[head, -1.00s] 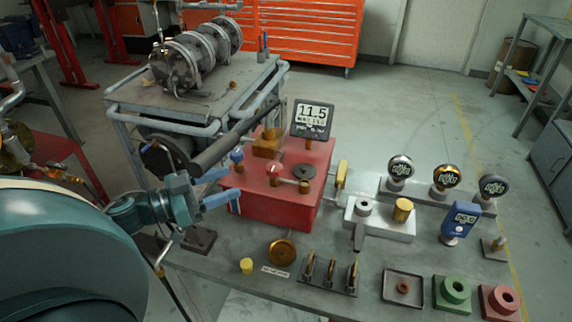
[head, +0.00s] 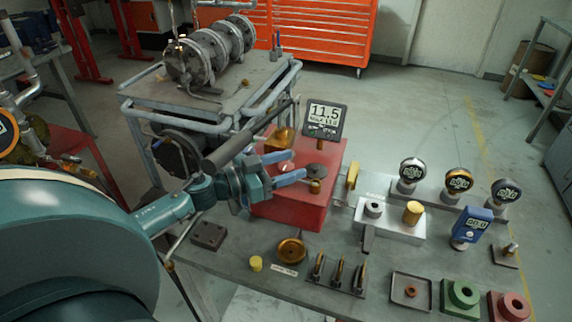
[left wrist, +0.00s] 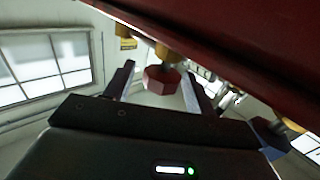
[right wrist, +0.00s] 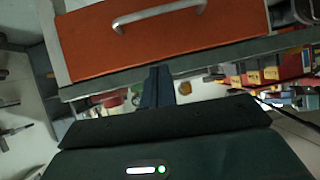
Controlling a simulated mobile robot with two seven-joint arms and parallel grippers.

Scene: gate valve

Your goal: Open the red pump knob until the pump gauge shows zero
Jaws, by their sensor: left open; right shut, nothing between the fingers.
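The red pump box (head: 290,212) stands on the bench. Its digital gauge (head: 324,116) reads 11.5. The red pump knob (left wrist: 160,80) shows in the left wrist view between the two fingers of my left gripper (left wrist: 160,88), with gaps at its sides. In the head view, my left gripper (head: 296,165) is open at the left side of the pump box, its blue fingers reaching right and mostly hiding the knob. My right gripper (right wrist: 157,86) is shut and empty in the right wrist view, facing an orange drawer; it is outside the head view.
A dark lever bar (head: 240,143) slants close above my left wrist. A brass disc (head: 291,251), a small yellow cap (head: 256,263) and a tool rack (head: 335,275) lie on the front bench. A grey valve block (head: 385,222) and round gauges (head: 459,180) stand to the right.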

